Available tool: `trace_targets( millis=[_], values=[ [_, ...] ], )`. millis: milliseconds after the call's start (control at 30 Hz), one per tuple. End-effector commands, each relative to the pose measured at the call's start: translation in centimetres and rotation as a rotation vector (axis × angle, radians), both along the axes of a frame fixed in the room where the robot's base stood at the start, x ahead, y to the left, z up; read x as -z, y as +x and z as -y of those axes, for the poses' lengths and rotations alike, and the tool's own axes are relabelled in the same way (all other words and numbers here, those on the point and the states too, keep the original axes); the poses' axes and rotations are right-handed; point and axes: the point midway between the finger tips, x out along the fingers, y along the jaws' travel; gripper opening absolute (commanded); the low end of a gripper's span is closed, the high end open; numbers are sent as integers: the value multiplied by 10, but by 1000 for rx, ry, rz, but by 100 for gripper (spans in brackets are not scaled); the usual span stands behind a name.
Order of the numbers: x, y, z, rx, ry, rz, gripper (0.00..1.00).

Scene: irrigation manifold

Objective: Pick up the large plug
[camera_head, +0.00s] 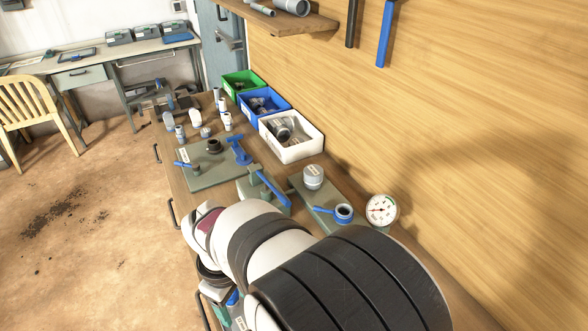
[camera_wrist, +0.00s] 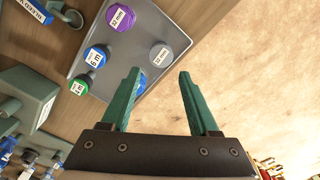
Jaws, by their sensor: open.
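My gripper (camera_wrist: 160,72) is open and empty, its two green fingers spread over the edge of a grey tray (camera_wrist: 140,28) in the wrist view. Another blue piece (camera_wrist: 140,84) is partly hidden behind the left finger. The labels are too small to tell for sure which plug is the large one. In the head view my arm hides the gripper and most of this area.
In the head view, green (camera_head: 240,82), blue (camera_head: 262,104) and white (camera_head: 292,135) bins stand along the wall. A pressure gauge (camera_head: 381,210) and a plate with a capped fitting (camera_head: 313,176) lie beyond my arm. The floor shows past the tray (camera_wrist: 250,60).

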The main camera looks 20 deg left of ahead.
Motion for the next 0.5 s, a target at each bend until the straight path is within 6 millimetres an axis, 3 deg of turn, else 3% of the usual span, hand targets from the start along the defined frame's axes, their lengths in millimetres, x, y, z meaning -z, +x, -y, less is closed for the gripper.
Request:
trace_targets(
  millis=[100,500],
  values=[
    [34,-1,2,3,-5,-4,61],
    [103,-2,1,6,-4,-3,61]
  ],
)
